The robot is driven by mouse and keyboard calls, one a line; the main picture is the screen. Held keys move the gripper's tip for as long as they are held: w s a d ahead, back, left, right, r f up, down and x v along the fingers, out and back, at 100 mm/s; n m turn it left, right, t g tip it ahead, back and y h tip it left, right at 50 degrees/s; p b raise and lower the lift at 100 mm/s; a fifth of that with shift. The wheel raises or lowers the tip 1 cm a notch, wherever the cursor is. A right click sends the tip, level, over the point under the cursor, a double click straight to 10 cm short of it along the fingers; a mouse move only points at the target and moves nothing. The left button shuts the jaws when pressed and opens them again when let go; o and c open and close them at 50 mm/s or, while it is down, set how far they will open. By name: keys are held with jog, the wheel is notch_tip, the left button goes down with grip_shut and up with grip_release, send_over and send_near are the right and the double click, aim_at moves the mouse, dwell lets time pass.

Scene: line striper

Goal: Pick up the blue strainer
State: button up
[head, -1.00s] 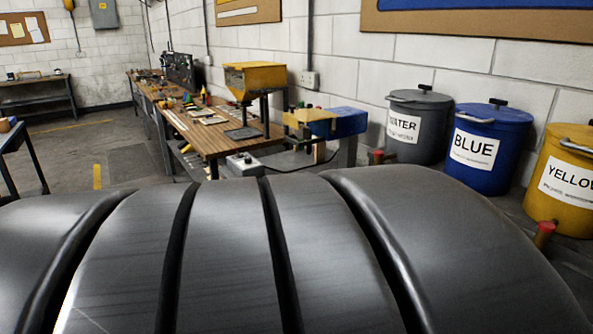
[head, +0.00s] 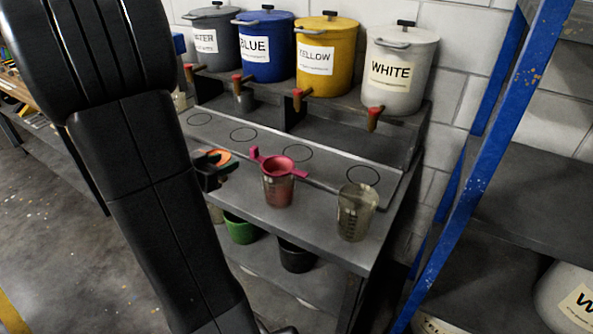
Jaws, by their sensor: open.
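I cannot make out a blue strainer in the head view. A pink-red strainer (head: 279,167) with side handles sits on top of a clear measuring cup (head: 279,194) on the grey bench. My gripper (head: 222,171) is open at the left part of this bench, left of the red strainer and apart from it. An orange round thing (head: 219,156) shows just behind my gripper, partly hidden by it; I cannot tell whether they touch. My arm hides the bench's left end.
Grey, blue (head: 266,62), yellow (head: 327,80) and white (head: 397,92) drums with taps stand on the raised shelf. Another clear cup (head: 356,214) stands right. Green (head: 241,231) and black (head: 297,257) buckets sit below. A blue rack post (head: 497,150) rises at right.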

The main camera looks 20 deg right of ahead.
aim_at(251, 151)
jog(key=p+x, duration=0.1)
jog(key=x, duration=1.2)
jog(key=shift+w+d+f, duration=0.2)
jog(key=shift+w+f, duration=0.05)
jog(key=shift+w, duration=0.05)
grip_shut()
